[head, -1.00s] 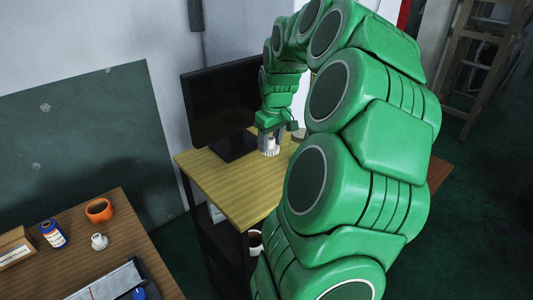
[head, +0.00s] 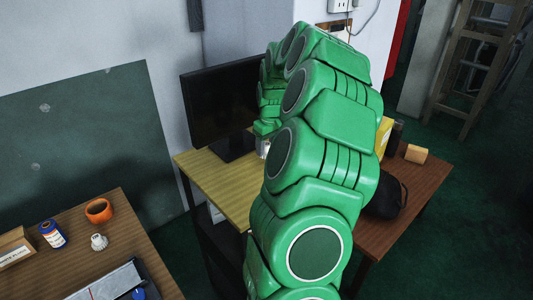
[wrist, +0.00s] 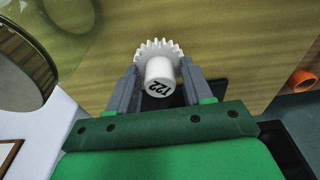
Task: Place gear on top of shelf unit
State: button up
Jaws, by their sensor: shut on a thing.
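A white gear (wrist: 159,62) with a toothed rim and a hub with dark markings sits between the fingers of my gripper (wrist: 160,72) in the wrist view. The gripper is shut on it. In the head view the gear (head: 263,147) shows as a small pale patch below my green wrist, partly hidden by my arm. It is over the yellow wooden top of the shelf unit (head: 218,190), right of the monitor's foot. I cannot tell whether the gear touches the top.
A black monitor (head: 222,100) stands on the shelf unit. A brown table on the left holds an orange cup (head: 99,210), a blue can (head: 53,234) and another white toothed piece (head: 99,242). A brown table on the right holds a black bag (head: 386,200) and a small block (head: 416,153).

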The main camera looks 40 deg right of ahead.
aim_at(266, 153)
jog(key=shift+w+d+f, duration=0.1)
jog(key=shift+f, duration=1.55)
jog(key=shift+f, duration=0.1)
jog(key=o, duration=1)
jog(key=shift+o, duration=0.2)
